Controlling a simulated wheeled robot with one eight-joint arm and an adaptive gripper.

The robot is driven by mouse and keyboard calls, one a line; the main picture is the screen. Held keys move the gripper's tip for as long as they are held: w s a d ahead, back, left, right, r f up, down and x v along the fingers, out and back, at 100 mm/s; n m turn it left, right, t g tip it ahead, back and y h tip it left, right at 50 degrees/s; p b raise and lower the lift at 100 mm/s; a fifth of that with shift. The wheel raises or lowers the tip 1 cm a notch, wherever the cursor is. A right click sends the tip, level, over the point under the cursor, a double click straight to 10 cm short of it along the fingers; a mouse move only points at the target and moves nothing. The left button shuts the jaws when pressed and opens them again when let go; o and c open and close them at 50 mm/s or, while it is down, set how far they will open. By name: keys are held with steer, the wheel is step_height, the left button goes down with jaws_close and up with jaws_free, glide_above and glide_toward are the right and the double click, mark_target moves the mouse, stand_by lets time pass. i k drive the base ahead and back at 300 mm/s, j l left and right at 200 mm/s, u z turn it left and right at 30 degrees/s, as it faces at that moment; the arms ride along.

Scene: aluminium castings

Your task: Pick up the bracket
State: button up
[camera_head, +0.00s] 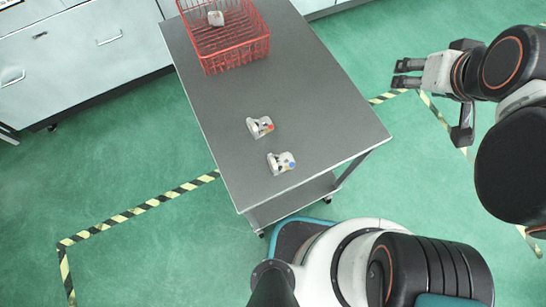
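Two small grey aluminium castings lie on the dark grey tabletop. One with a red spot (259,127) is near the middle, and one with a blue spot (281,163) is closer to the near edge. A third pale casting (216,18) is in the red wire basket (238,55). I cannot tell for sure which casting is the bracket. My gripper (402,74) is to the right of the table, over the floor side, with its fingers pointing left. The fingers are apart with nothing between them, and it is well away from all the castings.
The table (312,92) is a grey cart with a lower shelf (292,201). The basket takes up its far end; the rest of the top is mostly clear. White drawer cabinets (85,50) stand at the far left. Striped tape (140,208) marks the green floor.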

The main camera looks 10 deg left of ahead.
mark_target(282, 160)
steer(key=k+u, duration=0.1)
steer(key=u, duration=0.75)
steer(key=k+j+u, duration=0.1)
steer(key=u, duration=0.3)
steer(key=j+z, duration=0.3)
steer(key=k+j+z, duration=0.15)
steer(key=j+z, duration=0.15)
steer(key=j, duration=0.15)
steer(key=k+j+z, duration=0.15)
steer(key=j+z, duration=0.15)
steer(key=k+j+z, duration=0.15)
steer(key=j+z, duration=0.15)
steer(key=j, duration=0.15)
